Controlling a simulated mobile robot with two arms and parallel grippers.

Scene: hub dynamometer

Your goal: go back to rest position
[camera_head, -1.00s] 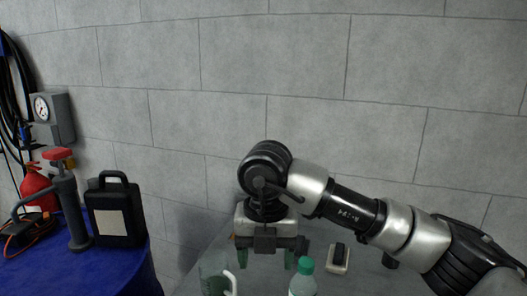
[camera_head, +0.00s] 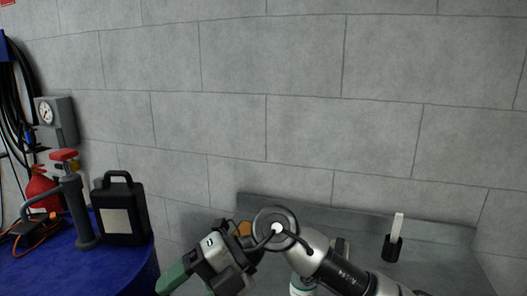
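My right arm comes in from the lower right and bends near the bottom middle. Its gripper (camera_head: 175,277) points down and left, above the left part of the grey table (camera_head: 440,262). One green finger shows clearly; the other cannot be made out, so the gap between them is unclear. No held object is visible. My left gripper is out of view.
A white bottle (camera_head: 301,288) shows partly behind my arm. A black holder with a white piece (camera_head: 394,245) stands at right. On the blue table (camera_head: 90,270) at left are a black canister (camera_head: 120,208), a hand pump (camera_head: 76,205) and a red extinguisher (camera_head: 40,190).

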